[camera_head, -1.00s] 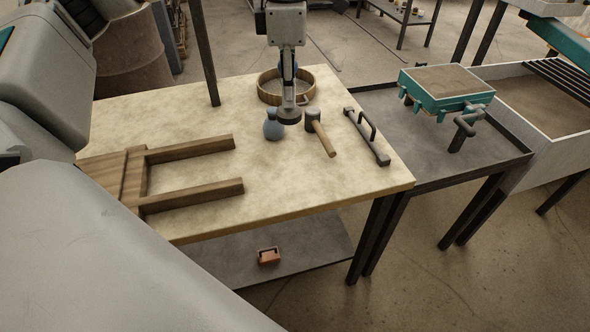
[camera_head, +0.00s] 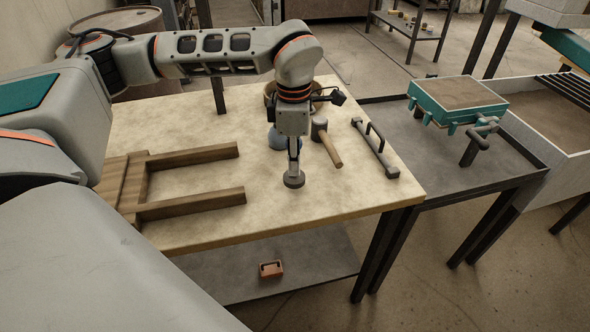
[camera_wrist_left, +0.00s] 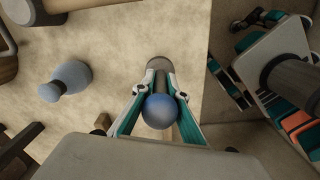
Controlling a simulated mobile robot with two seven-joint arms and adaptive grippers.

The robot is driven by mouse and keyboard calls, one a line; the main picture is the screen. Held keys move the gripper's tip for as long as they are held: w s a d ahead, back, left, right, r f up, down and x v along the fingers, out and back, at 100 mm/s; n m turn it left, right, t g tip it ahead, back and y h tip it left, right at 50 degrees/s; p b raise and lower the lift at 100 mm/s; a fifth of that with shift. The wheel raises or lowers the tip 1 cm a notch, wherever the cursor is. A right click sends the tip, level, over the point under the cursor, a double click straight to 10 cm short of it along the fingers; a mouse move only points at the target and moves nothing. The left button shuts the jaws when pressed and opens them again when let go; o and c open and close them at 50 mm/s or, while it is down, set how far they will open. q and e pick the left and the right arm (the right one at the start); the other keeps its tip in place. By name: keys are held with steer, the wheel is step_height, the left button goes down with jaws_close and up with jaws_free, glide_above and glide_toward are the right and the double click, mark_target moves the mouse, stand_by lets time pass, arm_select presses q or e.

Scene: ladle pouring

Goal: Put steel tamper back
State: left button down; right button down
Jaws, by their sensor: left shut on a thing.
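My left gripper (camera_head: 293,150) is shut on the steel tamper (camera_head: 293,180) and holds it upright, with its dark round foot at the bottom. The foot is over the front part of the light tabletop (camera_head: 215,218); I cannot tell whether it touches. In the left wrist view the tamper's blue ball knob (camera_wrist_left: 160,112) sits between the fingers (camera_wrist_left: 160,95), with the grey foot beyond it. My right gripper is not in view.
A wooden fork-shaped rack (camera_head: 195,204) lies at left. A teal-framed box (camera_head: 455,92) stands on the right-hand dark table.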

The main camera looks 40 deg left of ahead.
arm_select(q)
step_height(320, 180, down, 3)
steer(key=shift+r, duration=0.2)
steer(key=c, duration=2)
jaws_free()
